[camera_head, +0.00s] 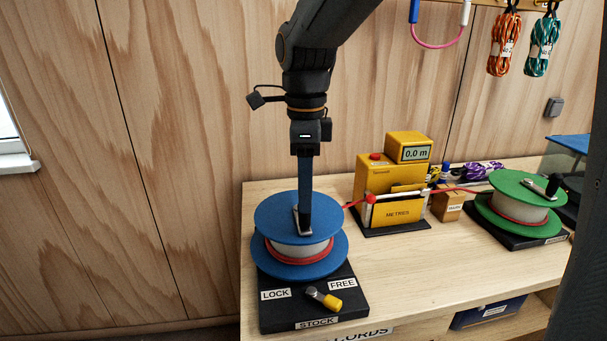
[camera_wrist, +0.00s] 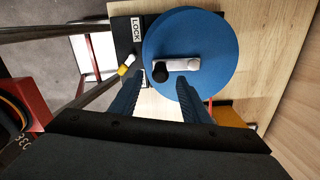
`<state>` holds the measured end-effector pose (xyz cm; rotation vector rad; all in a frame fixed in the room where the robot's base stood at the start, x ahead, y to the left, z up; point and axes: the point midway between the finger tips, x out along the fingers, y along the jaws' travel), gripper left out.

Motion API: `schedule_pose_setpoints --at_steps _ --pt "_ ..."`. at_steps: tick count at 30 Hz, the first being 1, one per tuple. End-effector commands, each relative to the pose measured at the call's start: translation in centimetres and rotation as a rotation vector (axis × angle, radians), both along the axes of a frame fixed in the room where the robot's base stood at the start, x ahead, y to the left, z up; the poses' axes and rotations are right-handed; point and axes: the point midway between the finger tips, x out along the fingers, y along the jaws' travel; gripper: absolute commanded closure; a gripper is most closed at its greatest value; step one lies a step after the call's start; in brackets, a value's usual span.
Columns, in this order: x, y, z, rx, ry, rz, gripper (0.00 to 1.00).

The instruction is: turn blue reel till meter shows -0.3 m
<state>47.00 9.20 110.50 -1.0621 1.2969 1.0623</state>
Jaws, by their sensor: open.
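The blue reel (camera_head: 272,217) stands on a black base (camera_head: 330,318) marked LOCK, FREE and STOCK. A grey crank with a black knob (camera_wrist: 160,74) lies across its top. The lock lever with a yellow tip (camera_head: 324,299) points toward the right, below FREE. The yellow meter (camera_head: 389,183) reads 0.0 m on its display (camera_head: 415,154). My gripper (camera_wrist: 158,84) is open and points down over the reel top. In the wrist view its fingers are on either side of the crank knob; I cannot tell if they touch it. In the head view the fingers hide the knob.
A red cord (camera_head: 455,190) runs through the meter to the green reel (camera_head: 524,197) at the right. A small cardboard box (camera_head: 447,204) stands beside the meter. Coiled ropes (camera_head: 504,44) hang on the wall. The bench front right of the base is clear.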

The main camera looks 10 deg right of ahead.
Motion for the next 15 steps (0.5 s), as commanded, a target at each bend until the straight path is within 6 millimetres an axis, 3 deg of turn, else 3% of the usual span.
schedule_pose_setpoints --at_steps 7,15 --pt "0.0 0.0 -3.5 -0.001 0.002 0.001 0.57" --pt "0.0 0.1 -5.0 0.0 0.0 0.004 0.57"
